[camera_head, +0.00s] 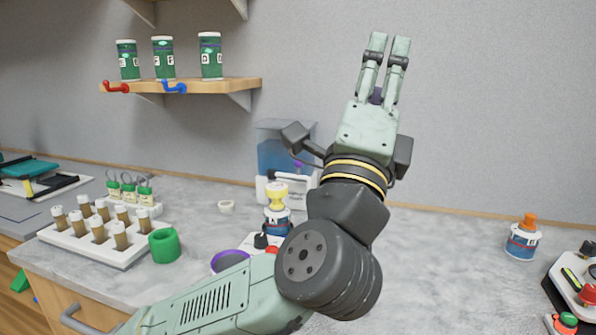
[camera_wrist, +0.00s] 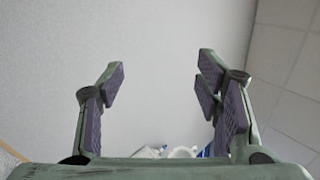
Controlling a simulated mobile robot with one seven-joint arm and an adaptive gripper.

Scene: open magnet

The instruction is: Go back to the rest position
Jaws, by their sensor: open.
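My gripper (camera_head: 388,45) is raised in front of the grey wall, right of the shelf, with its fingers pointing up in the head view. In the wrist view my gripper (camera_wrist: 160,85) has its two purple-padded fingers spread wide, with nothing between them. It is open and empty. My arm rises from the bottom of the head view and hides part of the counter's middle.
The grey counter (camera_head: 440,280) holds a white rack (camera_head: 85,245) of vials, a green ring (camera_head: 164,245), a blue container (camera_head: 280,145) and an orange-capped bottle (camera_head: 522,240). A wooden shelf (camera_head: 225,86) carries green cans. The counter's right middle is clear.

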